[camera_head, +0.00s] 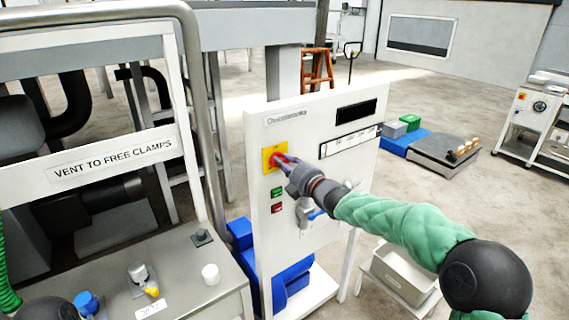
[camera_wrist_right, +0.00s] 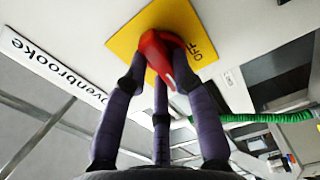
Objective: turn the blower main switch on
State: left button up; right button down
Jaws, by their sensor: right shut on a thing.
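The blower main switch is a red rotary knob (camera_wrist_right: 165,52) on a yellow plate (camera_head: 269,160) at the upper left of a white control cabinet (camera_head: 352,160). My left gripper is not in view.
Below the switch are a green button (camera_head: 277,192) and a red button (camera_head: 278,209). A grey bench (camera_head: 190,265) with small knobs stands at left, under a "VENT TO FREE CLAMPS" sign (camera_head: 112,158). A pale bin (camera_head: 403,276) sits right of the cabinet.

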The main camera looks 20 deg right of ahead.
jog(key=shift+w+d+f+m+p, duration=0.15)
jog(key=shift+m+p, duration=1.4)
jog(key=shift+m, duration=2.7)
jog(key=shift+s+d+f+m+p, duration=0.1)
jog(key=shift+m+p, duration=1.45)
jog(key=shift+m, duration=2.7)
jog(key=c, duration=1)
grip_release()
jog(key=v, duration=1.2)
